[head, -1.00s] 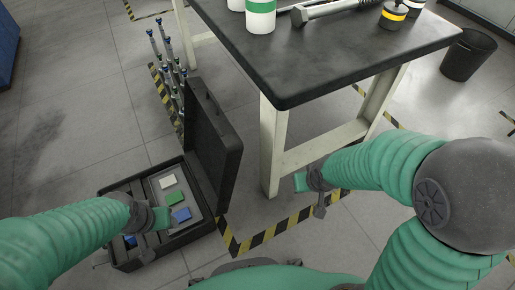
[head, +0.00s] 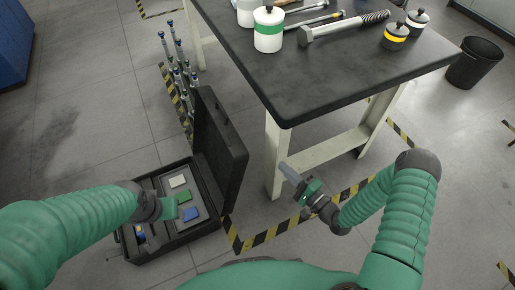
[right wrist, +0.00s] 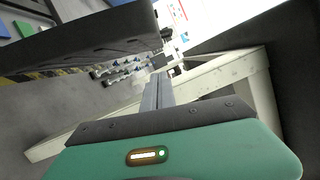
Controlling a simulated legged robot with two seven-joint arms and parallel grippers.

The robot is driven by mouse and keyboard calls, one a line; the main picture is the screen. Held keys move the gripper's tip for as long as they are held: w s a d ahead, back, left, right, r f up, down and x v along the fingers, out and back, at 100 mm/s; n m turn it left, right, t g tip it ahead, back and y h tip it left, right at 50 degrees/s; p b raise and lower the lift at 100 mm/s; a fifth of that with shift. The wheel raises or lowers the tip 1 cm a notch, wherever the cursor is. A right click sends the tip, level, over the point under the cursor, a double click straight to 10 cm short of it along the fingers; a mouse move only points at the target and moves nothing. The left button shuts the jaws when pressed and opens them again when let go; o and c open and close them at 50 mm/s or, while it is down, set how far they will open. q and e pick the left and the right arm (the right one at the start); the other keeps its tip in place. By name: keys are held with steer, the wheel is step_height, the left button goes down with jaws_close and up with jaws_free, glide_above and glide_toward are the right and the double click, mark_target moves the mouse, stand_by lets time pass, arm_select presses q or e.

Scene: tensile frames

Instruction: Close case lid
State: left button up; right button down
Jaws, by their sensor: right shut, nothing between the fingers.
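The black case (head: 180,246) lies open on the floor at the left of the head view, with a white, a green and a blue block inside. Its lid (head: 219,150) stands upright along the case's right side. In the right wrist view the lid (right wrist: 85,42) is a dark panel at upper left. My right gripper (head: 285,168) is shut and empty, to the right of the lid and apart from it, before the table leg; its fingers (right wrist: 156,92) also show in the wrist view. My left gripper (head: 172,208) is over the case's interior; its finger gap is hidden.
A black-topped table (head: 330,85) stands right of the lid, its pale leg (head: 277,150) close to my right gripper. Jars and a large bolt (head: 345,28) lie on it. Several thin upright rods (head: 178,65) stand behind the case. Floor in front of the case is clear.

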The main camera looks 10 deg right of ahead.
steer(key=w+a+r+b, duration=0.1)
steer(key=w+a+b, duration=0.3)
steer(key=w+a, duration=0.3)
steer(key=shift+a+r, duration=0.35)
steer(key=shift+a, duration=0.75)
